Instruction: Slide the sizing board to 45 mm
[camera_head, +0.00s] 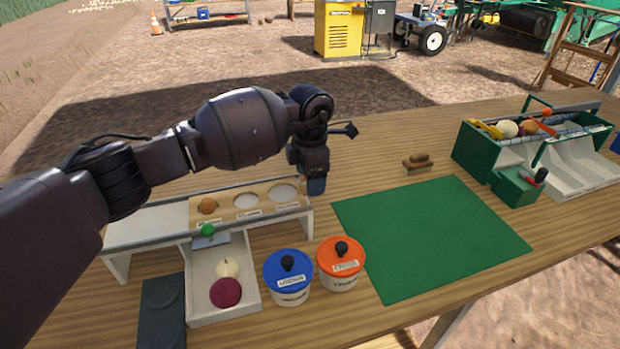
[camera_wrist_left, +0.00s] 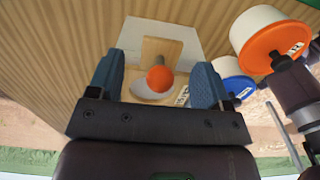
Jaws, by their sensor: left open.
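The sizing board (camera_head: 228,207) is a tan wooden plate with a row of round holes, labels below them, set in a grey frame on the bench. A brown onion (camera_head: 208,205) sits at its left hole. My left gripper (camera_head: 316,185) points down at the board's right end. In the left wrist view, an orange ball-shaped knob (camera_wrist_left: 160,78) lies between the open blue fingertips of my left gripper (camera_wrist_left: 157,82), with gaps on both sides. The board (camera_wrist_left: 160,50) shows behind it. The knob is hidden in the head view. The size labels are too small to read.
Blue-lidded (camera_head: 289,276) and orange-lidded (camera_head: 340,262) jars stand close in front of the frame. A white chute (camera_head: 245,268) holds a pale and a purple onion. A green mat (camera_head: 430,235) lies to the right, with a green crate (camera_head: 480,150) beyond it.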

